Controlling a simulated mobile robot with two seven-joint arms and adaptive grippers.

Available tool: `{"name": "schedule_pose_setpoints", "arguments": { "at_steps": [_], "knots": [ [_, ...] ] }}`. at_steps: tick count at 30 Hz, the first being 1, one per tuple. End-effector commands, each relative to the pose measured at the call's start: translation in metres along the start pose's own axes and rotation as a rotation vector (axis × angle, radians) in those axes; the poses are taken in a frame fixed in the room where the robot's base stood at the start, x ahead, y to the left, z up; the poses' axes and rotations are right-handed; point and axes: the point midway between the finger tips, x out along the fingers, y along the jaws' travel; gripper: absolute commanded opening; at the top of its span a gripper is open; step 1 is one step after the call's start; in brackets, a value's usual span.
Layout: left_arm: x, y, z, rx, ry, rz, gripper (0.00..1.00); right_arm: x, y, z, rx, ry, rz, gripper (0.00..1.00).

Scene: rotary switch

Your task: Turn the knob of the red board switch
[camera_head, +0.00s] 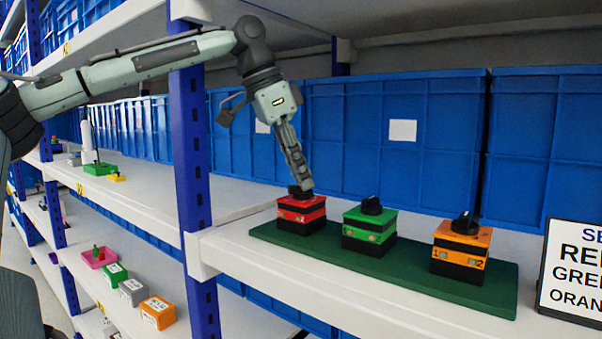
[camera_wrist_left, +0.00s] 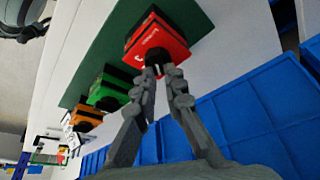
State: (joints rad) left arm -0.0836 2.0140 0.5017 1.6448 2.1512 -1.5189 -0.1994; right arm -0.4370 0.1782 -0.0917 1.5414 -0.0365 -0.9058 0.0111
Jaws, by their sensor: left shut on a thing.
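The red board switch (camera_head: 301,214) stands at the left end of a dark green board (camera_head: 380,275) on the shelf. Its black knob (camera_head: 300,191) is on top, partly hidden by my left gripper (camera_head: 307,184). That gripper reaches down from above and is shut on the knob. In the left wrist view the red switch (camera_wrist_left: 158,42) shows at the top, with the black knob (camera_wrist_left: 157,58) between the tips of my left gripper (camera_wrist_left: 160,74). My right gripper is in neither view.
A green switch (camera_head: 369,229) and an orange switch (camera_head: 461,250) stand to the right on the same board. A sign (camera_head: 571,270) stands at the far right. Blue crates (camera_head: 390,150) line the back. A blue rack post (camera_head: 196,200) rises left of the board.

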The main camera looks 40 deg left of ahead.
Motion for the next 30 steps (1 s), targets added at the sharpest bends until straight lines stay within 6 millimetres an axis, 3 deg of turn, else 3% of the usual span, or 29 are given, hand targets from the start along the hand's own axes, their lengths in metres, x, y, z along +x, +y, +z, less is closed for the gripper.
{"name": "schedule_pose_setpoints", "arguments": {
  "at_steps": [30],
  "knots": [
    [0.0014, -0.0021, -0.0008, 0.890, -0.004, 0.372, 0.00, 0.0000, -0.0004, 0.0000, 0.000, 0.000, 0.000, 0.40]
  ]
}}
